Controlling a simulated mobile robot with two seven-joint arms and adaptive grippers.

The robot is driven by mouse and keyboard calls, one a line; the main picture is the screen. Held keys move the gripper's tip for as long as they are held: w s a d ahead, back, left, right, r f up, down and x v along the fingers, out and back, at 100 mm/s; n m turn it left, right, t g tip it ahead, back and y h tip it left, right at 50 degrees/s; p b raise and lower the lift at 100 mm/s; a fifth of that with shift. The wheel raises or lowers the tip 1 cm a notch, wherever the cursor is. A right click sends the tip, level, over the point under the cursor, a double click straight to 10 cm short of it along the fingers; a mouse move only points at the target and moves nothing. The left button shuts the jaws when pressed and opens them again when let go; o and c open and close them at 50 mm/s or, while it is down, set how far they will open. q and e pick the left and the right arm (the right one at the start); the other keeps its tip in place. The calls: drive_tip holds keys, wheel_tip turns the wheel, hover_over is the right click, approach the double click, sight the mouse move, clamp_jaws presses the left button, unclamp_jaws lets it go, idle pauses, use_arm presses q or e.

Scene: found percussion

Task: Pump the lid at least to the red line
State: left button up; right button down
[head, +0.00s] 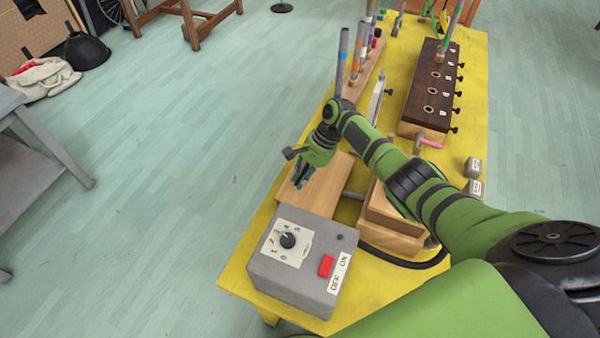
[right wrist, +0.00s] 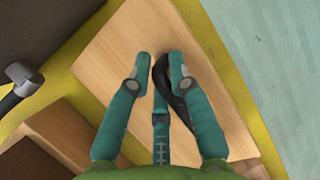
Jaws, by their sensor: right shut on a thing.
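The lid looks like a flat pale wooden board (head: 325,190) on the yellow table, behind the grey control box; it fills much of the right wrist view (right wrist: 110,65). A dark strap-like handle (right wrist: 182,108) lies on the board. My right gripper (head: 299,184) points down over the board, and its fingertips (right wrist: 160,62) are closed in on the handle, which shows between them. The fingers cover part of the handle. I cannot make out a red line in either view. My left gripper is not in view.
A grey control box (head: 268,275) with a dial and red switch stands at the table's near end. An open wooden box (head: 397,240) is right of the board, partly behind my arm. A dark slotted box (head: 432,85) stands farther back. Open floor lies left of the yellow table (head: 238,277).

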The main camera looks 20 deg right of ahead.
drive_tip(key=shift+r, duration=0.35)
drive_tip(key=c, duration=1)
unclamp_jaws()
drive_tip(key=shift+c, duration=0.2)
drive_tip(key=shift+s+d, duration=0.1)
